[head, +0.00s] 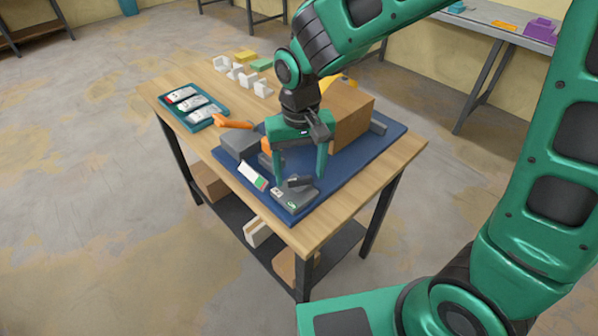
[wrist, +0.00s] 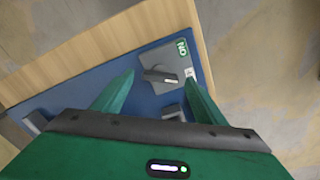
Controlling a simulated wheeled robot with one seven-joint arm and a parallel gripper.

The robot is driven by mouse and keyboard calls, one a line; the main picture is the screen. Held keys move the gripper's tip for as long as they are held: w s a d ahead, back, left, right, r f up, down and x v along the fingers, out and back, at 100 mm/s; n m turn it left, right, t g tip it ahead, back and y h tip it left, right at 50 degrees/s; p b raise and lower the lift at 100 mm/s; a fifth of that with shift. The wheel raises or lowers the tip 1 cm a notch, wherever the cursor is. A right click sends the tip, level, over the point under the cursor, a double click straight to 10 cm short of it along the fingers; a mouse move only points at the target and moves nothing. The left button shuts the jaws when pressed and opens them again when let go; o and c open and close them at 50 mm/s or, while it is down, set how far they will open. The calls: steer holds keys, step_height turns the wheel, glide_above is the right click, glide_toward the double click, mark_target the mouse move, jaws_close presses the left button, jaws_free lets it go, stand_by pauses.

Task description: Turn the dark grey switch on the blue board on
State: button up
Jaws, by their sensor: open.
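The dark grey switch (head: 307,195) sits at the near corner of the blue board (head: 347,171). It also shows in the wrist view (wrist: 165,58) as a square base with a raised bar-shaped lever (wrist: 158,76). A green "ON" label (wrist: 181,47) is at one corner of the base. A white label (wrist: 189,72), too small to read, is on the same edge. The lever's pale-marked end lies towards the white label. My gripper (head: 299,180) is open above the switch, pointing down. In the wrist view my gripper (wrist: 158,80) has its fingers apart on either side of the lever.
A cardboard box (head: 352,118) and a grey block (head: 240,144) stand on the board. A white card with red and green (head: 252,176) is left of the switch. A teal tray (head: 175,115) and white blocks (head: 240,75) lie farther back. Bare table surrounds the board.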

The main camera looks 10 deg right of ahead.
steer(key=shift+f, duration=0.6)
steer(key=c, duration=1.1)
steer(key=shift+o, duration=0.2)
